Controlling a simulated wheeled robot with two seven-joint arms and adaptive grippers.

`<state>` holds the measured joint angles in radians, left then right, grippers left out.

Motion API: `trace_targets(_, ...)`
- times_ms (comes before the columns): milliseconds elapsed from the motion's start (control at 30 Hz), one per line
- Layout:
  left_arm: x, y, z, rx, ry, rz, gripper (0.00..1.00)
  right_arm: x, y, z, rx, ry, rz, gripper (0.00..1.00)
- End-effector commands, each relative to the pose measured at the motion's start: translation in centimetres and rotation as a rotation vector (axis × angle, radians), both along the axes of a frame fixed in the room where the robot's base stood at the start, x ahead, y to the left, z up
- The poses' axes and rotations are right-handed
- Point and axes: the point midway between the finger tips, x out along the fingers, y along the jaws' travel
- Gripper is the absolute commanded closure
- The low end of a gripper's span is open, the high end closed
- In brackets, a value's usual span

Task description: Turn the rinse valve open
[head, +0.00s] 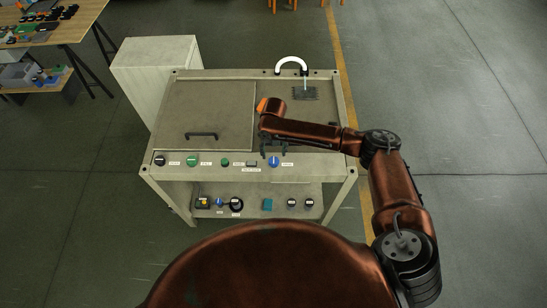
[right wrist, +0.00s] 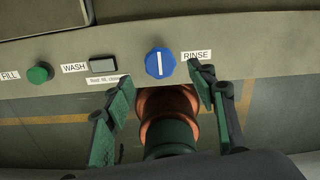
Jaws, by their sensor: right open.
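The rinse valve is a round blue knob (right wrist: 160,63) with a white bar on its face, beside a "RINSE" label, on the front panel of the bench. Its white bar stands upright in the right wrist view. The knob also shows in the head view (head: 274,162), just below my right gripper (head: 273,151). In the right wrist view my right gripper (right wrist: 160,82) is open. Its two fingers are spread to either side of the knob, with the tips just below it in the picture; I see no contact. My left gripper is not in view.
Left of the knob are a grey button (right wrist: 103,64) near a "WASH" label and a green button (right wrist: 40,74). The bench has a lid handle (head: 202,135), a white spout (head: 292,63) and a lower shelf (head: 250,206) with small items. Floor is clear to the right.

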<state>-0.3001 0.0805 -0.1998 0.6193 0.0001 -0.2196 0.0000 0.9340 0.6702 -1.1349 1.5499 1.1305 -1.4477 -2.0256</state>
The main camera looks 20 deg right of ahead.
Motion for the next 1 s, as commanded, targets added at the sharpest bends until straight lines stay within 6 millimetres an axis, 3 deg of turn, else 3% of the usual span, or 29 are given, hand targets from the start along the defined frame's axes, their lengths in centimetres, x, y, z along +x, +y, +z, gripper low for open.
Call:
trace_targets(100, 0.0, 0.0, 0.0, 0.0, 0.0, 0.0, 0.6, 0.1, 0.0, 2.6, 0.0, -0.002, 0.001, 0.48)
trace_targets(333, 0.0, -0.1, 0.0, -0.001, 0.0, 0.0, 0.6, 0.0, 0.0, 5.6, 0.0, -0.001, 0.001, 0.48)
trace_targets(1000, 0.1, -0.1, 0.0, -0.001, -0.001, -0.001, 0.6, -0.1, 0.1, 6.2, 0.0, 0.001, 0.0, 0.48)
